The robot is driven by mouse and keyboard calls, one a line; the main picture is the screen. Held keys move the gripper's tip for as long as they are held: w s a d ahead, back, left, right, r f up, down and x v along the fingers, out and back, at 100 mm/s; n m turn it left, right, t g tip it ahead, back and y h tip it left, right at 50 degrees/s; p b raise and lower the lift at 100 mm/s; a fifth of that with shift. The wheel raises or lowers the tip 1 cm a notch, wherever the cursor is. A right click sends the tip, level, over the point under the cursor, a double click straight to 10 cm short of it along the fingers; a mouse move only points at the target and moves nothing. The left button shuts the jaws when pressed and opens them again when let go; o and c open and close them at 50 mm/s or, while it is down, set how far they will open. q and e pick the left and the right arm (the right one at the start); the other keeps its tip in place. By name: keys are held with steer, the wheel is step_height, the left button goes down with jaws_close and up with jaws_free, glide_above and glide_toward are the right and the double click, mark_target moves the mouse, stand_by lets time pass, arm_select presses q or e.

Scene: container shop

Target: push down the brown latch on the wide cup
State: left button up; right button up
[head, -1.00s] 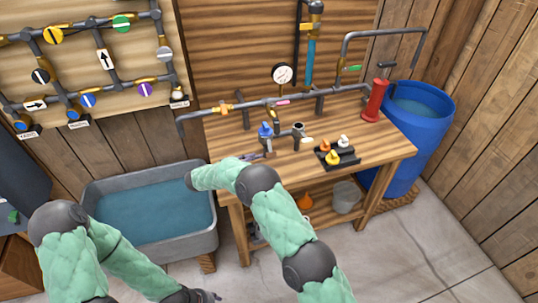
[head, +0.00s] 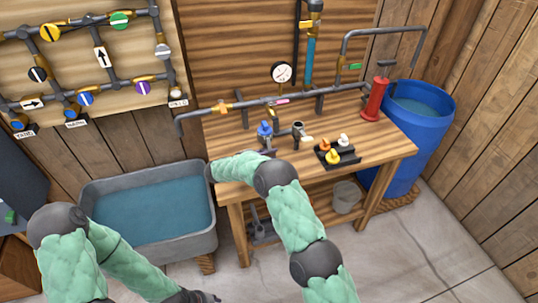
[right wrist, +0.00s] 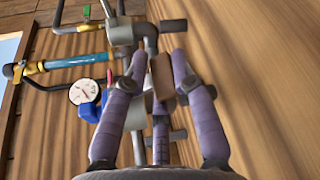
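The wide cup looks like the short grey fitting (right wrist: 121,32) in the right wrist view; I am not certain of this. A brown piece (right wrist: 162,76), likely the latch, shows between the finger tips of my right gripper (right wrist: 160,62). Its purple side fingers are apart on either side of it; I cannot tell if they touch it. In the head view my right gripper (head: 268,152) is low by the blue-handled fitting (head: 265,131) on the bench, mostly hidden by my forearm. My left gripper (head: 202,297) is dark and cut by the bottom edge, away from the bench.
The wooden bench (head: 380,150) carries a grey upright fitting (head: 298,131), a black tray (head: 347,160) with coloured knobs and a red pump (head: 375,101). A pipe with a gauge (head: 281,73) runs behind. A water trough (head: 206,243) stands left, a blue barrel (head: 432,128) right.

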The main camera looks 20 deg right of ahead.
steer(key=shift+s+f, duration=0.1)
steer(key=shift+f, duration=0.15)
jaws_close()
steer(key=shift+f+b, duration=0.25)
steer(key=shift+b, duration=0.2)
steer(key=m+b, duration=0.1)
steer(key=b, duration=0.2)
steer(key=shift+w+f, duration=0.25)
steer(key=shift+f, duration=0.1)
steer(key=shift+w+a+m+t+b, duration=0.15)
steer(key=shift+m+t+b, duration=0.25)
steer(key=shift+b, duration=0.2)
steer(key=o, duration=0.8)
jaws_free()
steer(key=shift+w, duration=0.2)
steer(key=shift+r, duration=0.25)
